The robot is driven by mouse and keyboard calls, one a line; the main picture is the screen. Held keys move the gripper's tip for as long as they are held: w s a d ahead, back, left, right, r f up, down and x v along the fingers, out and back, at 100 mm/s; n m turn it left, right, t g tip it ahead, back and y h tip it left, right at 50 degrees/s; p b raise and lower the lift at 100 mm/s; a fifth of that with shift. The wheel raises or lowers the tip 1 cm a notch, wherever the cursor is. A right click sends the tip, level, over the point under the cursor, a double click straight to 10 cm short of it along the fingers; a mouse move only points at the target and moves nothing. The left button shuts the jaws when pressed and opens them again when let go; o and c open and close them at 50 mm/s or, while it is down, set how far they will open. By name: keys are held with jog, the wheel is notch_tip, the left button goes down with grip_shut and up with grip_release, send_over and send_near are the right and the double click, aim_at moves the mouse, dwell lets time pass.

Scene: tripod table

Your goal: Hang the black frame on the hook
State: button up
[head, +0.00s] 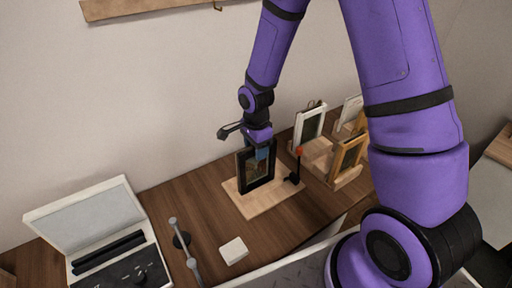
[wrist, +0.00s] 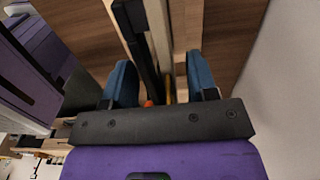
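The black frame (head: 242,171) stands upright on a light wooden board (head: 243,207) on the table, with a dark picture in it. My gripper (head: 262,152) is at the frame's top edge, coming from above. In the wrist view, my gripper's blue fingers (wrist: 160,65) are spread apart. The black frame's edge (wrist: 138,40) and light wood show between them, with gaps to both fingers. The hook (head: 217,6) is at the top of the head view, under a wooden wall rail (head: 140,9), and is partly cut off.
A small black stand with a red tip (head: 298,152) is right of the frame. A white frame (head: 309,123) and an orange-brown frame (head: 347,157) stand behind it. An open case (head: 88,216), a grey rod (head: 185,250) and a white block (head: 233,250) lie in front and left.

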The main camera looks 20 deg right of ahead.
notch_tip(320, 180, up, 11)
jog(key=s+d+r+n+t, duration=0.15)
jog(key=s+r+n, duration=0.25)
jog(key=r, duration=0.4)
jog(key=s+d+r+n+t, duration=0.1)
jog(key=s+d+r+n, duration=0.2)
jog(key=s+r, duration=0.3)
jog(key=s+d+r+n+t, duration=0.2)
jog(key=s+r+n, duration=0.6)
jog(key=s, duration=0.5)
jog(key=shift+d+r+t, duration=0.3)
jog(key=shift+r+t, duration=0.05)
jog(key=shift+r, duration=0.15)
jog(key=shift+o, duration=0.4)
jog(key=shift+s+n, duration=0.4)
jog(key=shift+s, duration=0.05)
